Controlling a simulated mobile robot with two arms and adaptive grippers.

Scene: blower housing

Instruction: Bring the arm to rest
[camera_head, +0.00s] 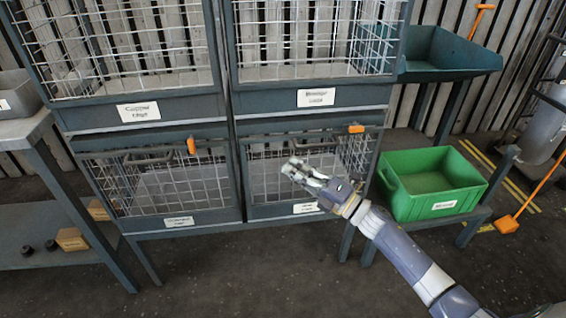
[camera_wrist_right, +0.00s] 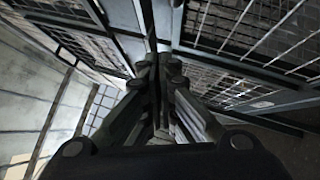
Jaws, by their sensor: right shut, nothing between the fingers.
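My right gripper (camera_head: 292,168) is in front of the lower right mesh cage (camera_head: 262,172), its arm reaching in from the lower right. Its fingers are together with nothing between them. In the right wrist view the gripper (camera_wrist_right: 160,65) points at a dark frame post between mesh panels. Whether the fingertips touch the cage cannot be told. My left gripper is not in view.
The rack also holds a lower left mesh cage (camera_head: 165,185) and upper cages, with orange latches (camera_head: 191,146). A green bin (camera_head: 432,183) stands on a low stand at right. A grey bench (camera_head: 75,210) is at left. Floor in front is clear.

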